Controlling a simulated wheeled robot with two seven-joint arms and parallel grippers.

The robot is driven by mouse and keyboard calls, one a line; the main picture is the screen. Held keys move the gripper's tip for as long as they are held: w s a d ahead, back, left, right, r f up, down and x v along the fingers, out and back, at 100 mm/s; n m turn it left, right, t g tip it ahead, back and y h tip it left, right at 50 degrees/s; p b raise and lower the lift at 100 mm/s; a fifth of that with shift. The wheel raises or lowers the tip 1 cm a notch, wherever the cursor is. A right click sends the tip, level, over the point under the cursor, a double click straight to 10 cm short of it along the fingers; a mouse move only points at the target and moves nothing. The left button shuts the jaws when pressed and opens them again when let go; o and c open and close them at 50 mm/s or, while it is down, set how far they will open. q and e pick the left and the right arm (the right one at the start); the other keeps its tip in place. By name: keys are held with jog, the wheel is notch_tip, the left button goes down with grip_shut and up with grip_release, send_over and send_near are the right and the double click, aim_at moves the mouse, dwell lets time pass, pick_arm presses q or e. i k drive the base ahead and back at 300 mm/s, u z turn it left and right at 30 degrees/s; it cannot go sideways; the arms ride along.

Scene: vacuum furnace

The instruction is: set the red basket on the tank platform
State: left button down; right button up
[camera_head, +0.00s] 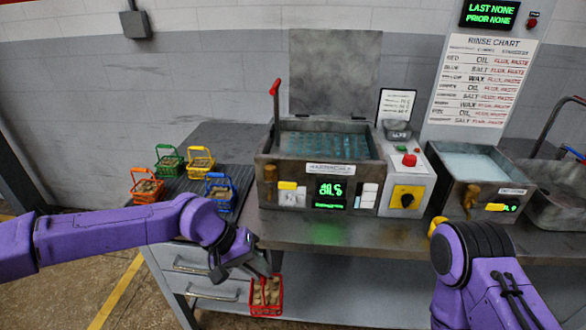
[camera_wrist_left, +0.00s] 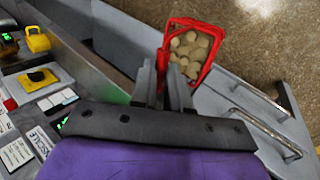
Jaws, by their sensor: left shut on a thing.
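The red basket (camera_head: 265,297) holds several round tan pieces and hangs from my left gripper (camera_head: 262,272), in front of the bench's front edge and below its top. My left gripper is shut on the basket's handle. In the left wrist view the basket (camera_wrist_left: 192,50) shows just beyond the left fingers (camera_wrist_left: 168,75). The tank (camera_head: 320,146) stands on the bench, filled with bluish liquid, its lid raised behind it. I cannot tell which part is the tank platform; a slatted surface shows in the liquid. My right arm is at the right, but its gripper is not visible.
Green (camera_head: 170,160), yellow (camera_head: 200,162), orange (camera_head: 146,188) and blue (camera_head: 219,190) baskets stand on a dark mat at the bench's left. A red-tipped lever (camera_head: 275,95) rises at the tank's left. A second basin (camera_head: 470,167) stands right. Drawers (camera_head: 205,270) are below the bench.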

aim_at(305, 146)
jog(key=u, duration=2.05)
jog(key=k, duration=1.5)
jog(key=z, duration=2.15)
jog(key=i, duration=0.5)
jog(key=u, duration=0.05)
